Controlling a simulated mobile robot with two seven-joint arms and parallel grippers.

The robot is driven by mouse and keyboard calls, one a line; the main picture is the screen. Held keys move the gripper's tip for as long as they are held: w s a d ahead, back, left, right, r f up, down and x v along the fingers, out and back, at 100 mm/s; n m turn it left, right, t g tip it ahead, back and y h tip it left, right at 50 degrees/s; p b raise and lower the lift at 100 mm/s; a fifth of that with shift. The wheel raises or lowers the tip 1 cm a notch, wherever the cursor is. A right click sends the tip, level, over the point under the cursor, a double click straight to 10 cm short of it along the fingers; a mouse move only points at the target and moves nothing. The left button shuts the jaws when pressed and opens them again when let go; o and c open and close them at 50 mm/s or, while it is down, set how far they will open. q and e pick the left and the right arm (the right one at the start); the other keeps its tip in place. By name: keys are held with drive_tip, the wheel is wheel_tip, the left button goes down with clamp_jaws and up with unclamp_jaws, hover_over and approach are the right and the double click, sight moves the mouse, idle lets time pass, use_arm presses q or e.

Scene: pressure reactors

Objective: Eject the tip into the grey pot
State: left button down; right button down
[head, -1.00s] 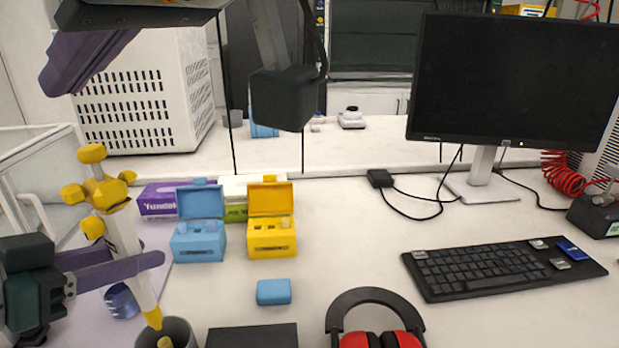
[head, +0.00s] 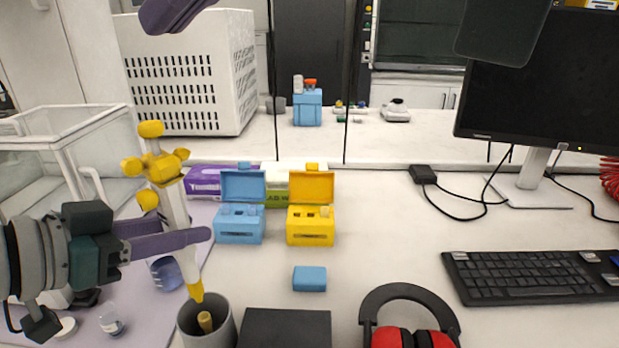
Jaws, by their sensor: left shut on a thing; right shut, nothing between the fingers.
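A white pipette (head: 175,212) with a yellow knob and yellow top parts stands nearly upright, tilted slightly. My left gripper (head: 187,240) is shut on its body. A yellow tip (head: 195,291) is on its lower end. The tip's end shows at the back part of the mouth of the grey pot (head: 209,341); I cannot tell how deep it reaches. Another yellow piece (head: 205,322) shows inside the pot. My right gripper (head: 170,15) is at the top left, partly cut off by the frame, shut and empty, well away from the pot.
Blue (head: 240,226) and yellow (head: 310,228) open tip boxes stand behind the pot. A small blue block (head: 309,279), a dark box (head: 285,328) and red-black headphones (head: 410,335) lie to the right. A beaker (head: 166,273) and a small bottle (head: 111,320) are at left.

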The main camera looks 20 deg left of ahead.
sight(148, 181)
use_arm(q)
drive_tip(key=shift+r+p, duration=2.5)
drive_tip(key=shift+r, duration=0.8)
